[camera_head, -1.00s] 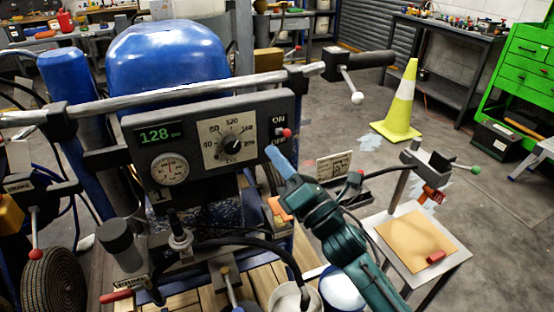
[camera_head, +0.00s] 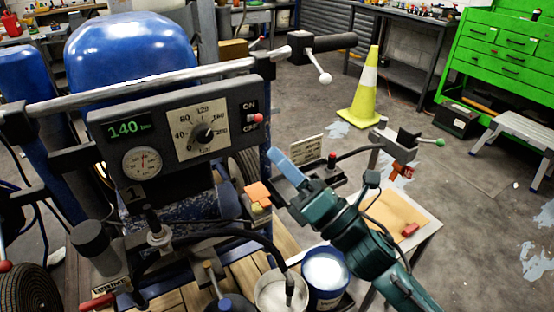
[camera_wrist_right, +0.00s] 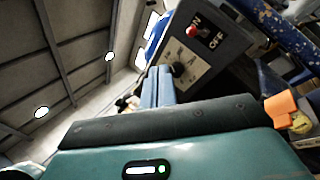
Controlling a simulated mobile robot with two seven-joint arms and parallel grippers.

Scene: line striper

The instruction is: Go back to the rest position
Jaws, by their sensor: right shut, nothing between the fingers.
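My right gripper (camera_head: 279,157) reaches in from the lower right in the head view. Its blue fingers are shut together with nothing between them, in the air just right of the line striper's control panel (camera_head: 112,112). The right wrist view also shows the shut blue fingers (camera_wrist_right: 157,86), with the panel's dial (camera_wrist_right: 176,68) behind them. The panel has a green display reading 140, a pressure gauge (camera_head: 142,163), a dial (camera_head: 203,134) and an ON/OFF switch with a red tip (camera_head: 258,118). My left gripper is not in view.
A handlebar (camera_head: 150,84) runs above the panel. An orange part (camera_head: 257,192) sits close below my right gripper. Paint buckets (camera_head: 325,272) stand under my right arm. A small stand (camera_head: 432,228) is on the right. A yellow cone (camera_head: 364,95) and open floor lie beyond.

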